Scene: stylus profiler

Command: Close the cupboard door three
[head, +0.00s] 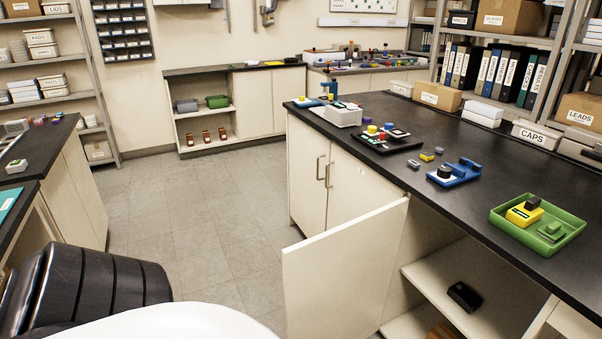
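One cupboard door (340,270) under the long black-topped bench stands wide open. It is a plain cream panel that sticks out into the aisle, with its far edge at the bench front and its free edge toward the lower left. The open cupboard (430,275) to its right shows a shelf with a small black box (464,296) on it. No label tells me which door is number three. Neither of my grippers shows in the head view.
Two shut doors with bar handles (325,172) lie beyond the open one. The bench top (450,130) holds a green tray (538,225), a blue fixture (454,173) and small parts. A black ribbed form (90,290) fills the lower left. The grey floor (190,210) is clear.

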